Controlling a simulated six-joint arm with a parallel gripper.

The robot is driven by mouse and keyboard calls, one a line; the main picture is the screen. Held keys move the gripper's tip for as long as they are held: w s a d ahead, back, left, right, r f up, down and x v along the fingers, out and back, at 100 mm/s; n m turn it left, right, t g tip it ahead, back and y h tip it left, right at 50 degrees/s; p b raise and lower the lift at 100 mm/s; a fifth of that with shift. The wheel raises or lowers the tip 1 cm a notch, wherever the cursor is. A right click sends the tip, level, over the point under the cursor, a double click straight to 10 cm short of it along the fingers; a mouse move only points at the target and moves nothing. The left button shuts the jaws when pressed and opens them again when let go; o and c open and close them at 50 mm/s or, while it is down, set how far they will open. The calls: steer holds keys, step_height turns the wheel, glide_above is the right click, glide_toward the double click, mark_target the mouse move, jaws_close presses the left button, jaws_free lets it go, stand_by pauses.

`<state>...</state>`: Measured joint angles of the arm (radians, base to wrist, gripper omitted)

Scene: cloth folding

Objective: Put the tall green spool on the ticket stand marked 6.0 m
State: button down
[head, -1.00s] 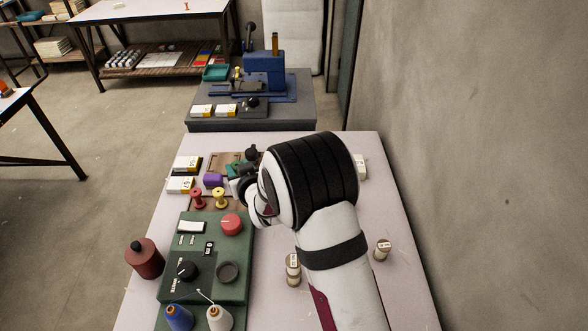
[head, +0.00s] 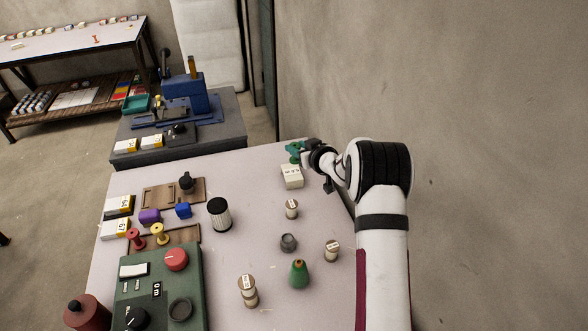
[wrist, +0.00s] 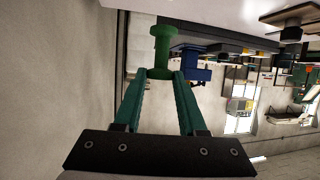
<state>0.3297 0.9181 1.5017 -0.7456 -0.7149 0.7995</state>
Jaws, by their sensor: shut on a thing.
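The tall green spool (wrist: 162,45) is held between the two teal fingertips of my gripper (wrist: 160,74) in the wrist view. Its flanged ends show above and below the fingers. In the head view my gripper (head: 302,152) is at the far right part of the table, just behind a white block (head: 292,177) with small dark markings. The spool is hard to separate from the fingers there. Small round stands with pale labels are at the right (head: 291,209), (head: 332,250) and front (head: 248,291). I cannot read 6.0 m on any of them.
Red (head: 135,239) and yellow (head: 158,234) spools stand at the left by a wooden tray (head: 185,238). A green machine (head: 190,262) fills the front left. A wall is close on the right.

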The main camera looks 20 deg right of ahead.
step_height(320, 180, down, 7)
steer(key=shift+r, duration=0.2)
steer(key=shift+a+f, duration=0.1)
steer(key=shift+c, duration=2.4)
jaws_free()
steer(key=s+d+r+m+g+h, duration=0.1)
steer(key=s+r+m+g+h, duration=0.1)
steer(key=s+r, duration=0.6)
steer(key=s+r+m+g+h, duration=0.2)
steer(key=s+r+g+h, duration=0.15)
steer(key=s, duration=0.95)
steer(key=s+a+r+m+g+y, duration=0.1)
steer(key=s+a, duration=0.4)
steer(key=s, duration=0.5)
steer(key=s+a+r+m+g+y, duration=0.1)
steer(key=s+a+g, duration=0.3)
steer(key=s, duration=0.6)
steer(key=s+a+r+m+g+y, duration=0.1)
steer(key=s+a+g+y, duration=0.1)
steer(key=s+a, duration=0.4)
steer(key=s+g, duration=0.1)
steer(key=s, duration=0.3)
steer(key=shift+s+a+m+y, duration=0.15)
steer(key=shift+s+m+y, duration=0.1)
steer(key=shift+m+y, duration=0.15)
